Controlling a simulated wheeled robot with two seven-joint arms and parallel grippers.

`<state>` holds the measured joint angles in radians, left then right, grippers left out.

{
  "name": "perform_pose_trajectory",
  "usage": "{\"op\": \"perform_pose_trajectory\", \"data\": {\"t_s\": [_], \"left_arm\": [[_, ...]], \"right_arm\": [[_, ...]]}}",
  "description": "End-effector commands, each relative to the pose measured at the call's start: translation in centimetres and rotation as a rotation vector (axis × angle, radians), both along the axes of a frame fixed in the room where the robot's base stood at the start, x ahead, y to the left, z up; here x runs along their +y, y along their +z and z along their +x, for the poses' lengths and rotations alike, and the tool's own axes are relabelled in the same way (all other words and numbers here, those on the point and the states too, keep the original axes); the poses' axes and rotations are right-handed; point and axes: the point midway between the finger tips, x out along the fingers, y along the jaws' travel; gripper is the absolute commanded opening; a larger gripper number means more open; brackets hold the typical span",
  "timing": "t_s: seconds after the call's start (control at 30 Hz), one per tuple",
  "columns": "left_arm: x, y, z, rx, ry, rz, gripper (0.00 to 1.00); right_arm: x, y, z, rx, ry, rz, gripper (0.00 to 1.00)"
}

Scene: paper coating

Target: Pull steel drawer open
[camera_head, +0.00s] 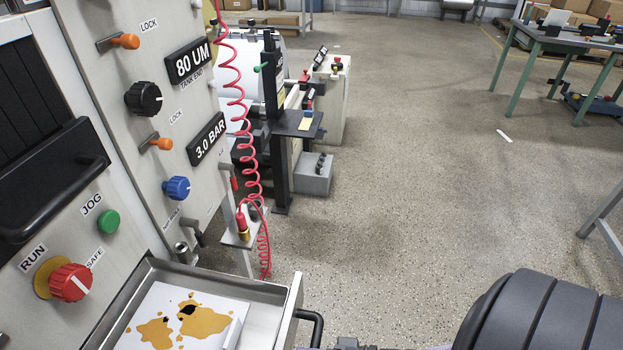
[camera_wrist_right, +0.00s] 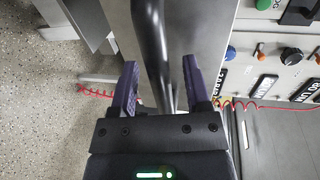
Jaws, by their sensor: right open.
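The steel drawer (camera_head: 288,300) stands out from the machine at the lower left of the head view, its interior showing. A white sheet with orange-brown and black stains (camera_head: 180,325) lies inside it. The black bar handle (camera_head: 316,328) is on the drawer's right side and is cut off by the bottom edge. In the right wrist view, my right gripper (camera_wrist_right: 160,72) is open, with the handle (camera_wrist_right: 150,38) running between its two fingers. Contact between fingers and handle cannot be made out. My left gripper is out of view.
The machine panel carries a red RUN/SAFE knob (camera_head: 70,283), a green JOG button (camera_head: 108,221) and a blue knob (camera_head: 176,188). A coiled red hose (camera_head: 250,150) hangs beside it. A green workbench (camera_head: 560,40) stands far right.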

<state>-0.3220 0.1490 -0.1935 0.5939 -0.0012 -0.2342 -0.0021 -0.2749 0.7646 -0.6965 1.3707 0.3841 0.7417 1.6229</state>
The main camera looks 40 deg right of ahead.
Motion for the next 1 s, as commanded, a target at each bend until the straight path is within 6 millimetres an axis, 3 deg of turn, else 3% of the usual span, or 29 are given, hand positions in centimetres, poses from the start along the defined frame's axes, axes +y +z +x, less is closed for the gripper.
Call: {"op": "perform_pose_trajectory", "data": {"t_s": [0.3, 0.43, 0.9, 0.97, 1.0], "left_arm": [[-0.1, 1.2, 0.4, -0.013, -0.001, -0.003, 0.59], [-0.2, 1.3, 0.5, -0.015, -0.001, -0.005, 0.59], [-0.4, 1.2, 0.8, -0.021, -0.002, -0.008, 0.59], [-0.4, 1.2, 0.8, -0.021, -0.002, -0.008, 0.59], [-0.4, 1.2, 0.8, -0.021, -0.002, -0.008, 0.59]], "right_arm": [[-4.1, 1.5, -5.6, 0.006, 0.001, -0.004, 0.61], [-5.3, 1.9, -7.3, 0.003, 0.000, -0.002, 0.61], [-5.7, 2.0, -7.8, 0.001, 0.000, -0.001, 0.61], [-5.7, 1.5, -7.7, -0.002, -0.003, -0.035, 0.61], [-5.9, 0.3, -7.6, -0.004, -0.007, -0.120, 0.61]]}}
